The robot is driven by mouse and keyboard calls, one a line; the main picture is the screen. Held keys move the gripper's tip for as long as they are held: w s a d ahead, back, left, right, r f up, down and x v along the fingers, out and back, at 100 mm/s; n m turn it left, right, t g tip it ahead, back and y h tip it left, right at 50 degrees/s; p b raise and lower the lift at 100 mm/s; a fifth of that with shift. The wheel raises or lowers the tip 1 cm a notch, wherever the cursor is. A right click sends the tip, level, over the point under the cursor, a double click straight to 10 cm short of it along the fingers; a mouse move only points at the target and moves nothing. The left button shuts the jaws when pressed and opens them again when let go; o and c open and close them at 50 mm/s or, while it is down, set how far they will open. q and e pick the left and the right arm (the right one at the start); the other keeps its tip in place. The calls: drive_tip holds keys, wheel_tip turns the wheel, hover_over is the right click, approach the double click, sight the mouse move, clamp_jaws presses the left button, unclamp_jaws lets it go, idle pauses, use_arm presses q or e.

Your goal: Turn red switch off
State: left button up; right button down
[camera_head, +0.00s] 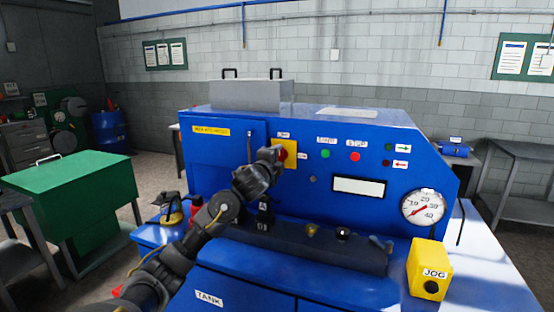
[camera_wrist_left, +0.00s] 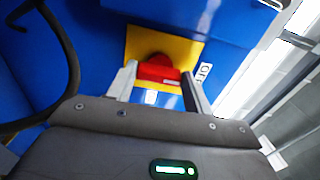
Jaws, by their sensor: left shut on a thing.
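The red switch (camera_wrist_left: 158,70) sits on a yellow plate (camera_wrist_left: 190,47) on the blue machine's front panel. In the head view the switch (camera_head: 281,153) is partly hidden by my left gripper (camera_head: 276,154), which reaches it from the lower left. In the left wrist view my left gripper (camera_wrist_left: 158,82) has one finger on each side of the red handle and is shut on it. A white label beside the plate reads OFF in part, seen at an angle. My right gripper is not in view.
The blue machine (camera_head: 228,150) carries a green button (camera_head: 325,154), a red button (camera_head: 355,157), a display (camera_head: 359,186) and a gauge (camera_head: 423,207). A yellow JOG box (camera_head: 429,268) stands at the front right. A green cabinet (camera_head: 75,190) stands at the left.

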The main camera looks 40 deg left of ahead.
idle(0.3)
use_arm(q)
drive_tip(key=o, duration=1)
drive_tip(key=v, duration=1.1)
drive_tip(key=shift+a, duration=0.1)
